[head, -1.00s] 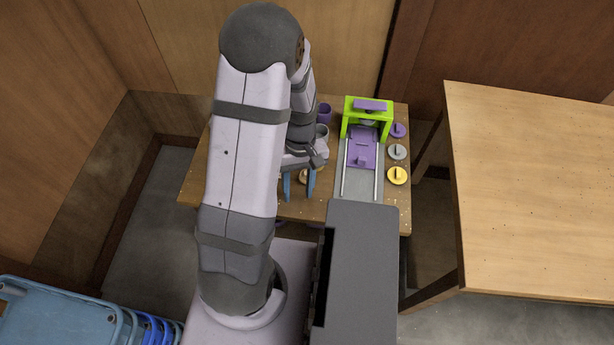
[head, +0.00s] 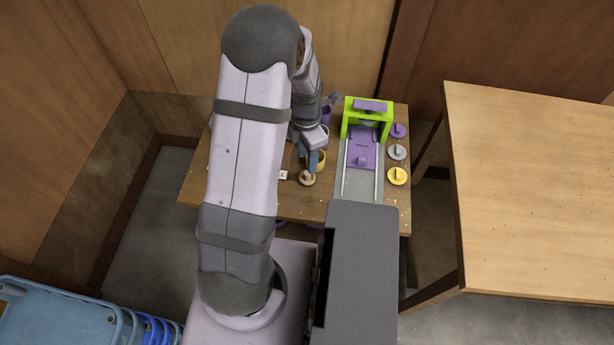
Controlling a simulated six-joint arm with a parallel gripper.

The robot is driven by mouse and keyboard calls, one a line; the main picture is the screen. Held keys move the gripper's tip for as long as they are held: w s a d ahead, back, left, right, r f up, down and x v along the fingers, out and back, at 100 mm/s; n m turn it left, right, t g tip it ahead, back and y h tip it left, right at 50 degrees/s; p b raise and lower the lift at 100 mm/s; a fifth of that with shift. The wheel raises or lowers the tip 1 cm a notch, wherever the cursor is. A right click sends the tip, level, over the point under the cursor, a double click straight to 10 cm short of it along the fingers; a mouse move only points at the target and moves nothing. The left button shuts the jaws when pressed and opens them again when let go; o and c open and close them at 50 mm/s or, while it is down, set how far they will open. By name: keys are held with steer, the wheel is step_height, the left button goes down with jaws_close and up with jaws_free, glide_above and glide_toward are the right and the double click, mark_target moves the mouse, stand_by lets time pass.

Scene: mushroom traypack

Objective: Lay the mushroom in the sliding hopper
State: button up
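The sliding hopper appears to be the purple carriage (head: 361,150) on two pale rails, below a lime-green frame; it looks empty, though its inside is small in view. A small round tan thing (head: 306,178), possibly the mushroom, lies on the table left of the rails.
The lime-green frame (head: 366,106) stands at the back. Purple, grey and yellow discs (head: 397,175) line the table's right edge. Purple and grey cups are partly hidden behind my wrist. A small white marked piece (head: 283,175) lies left of the tan thing. A larger bare table (head: 545,200) stands at right.

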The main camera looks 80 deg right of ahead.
mark_target(307, 177)
steer(key=shift+n, duration=0.3)
steer(key=shift+d+f+p, duration=0.15)
steer(key=shift+f+p, duration=0.9)
steer(key=shift+f, duration=2.65)
steer(key=shift+c, duration=0.7)
steer(key=c, duration=0.7)
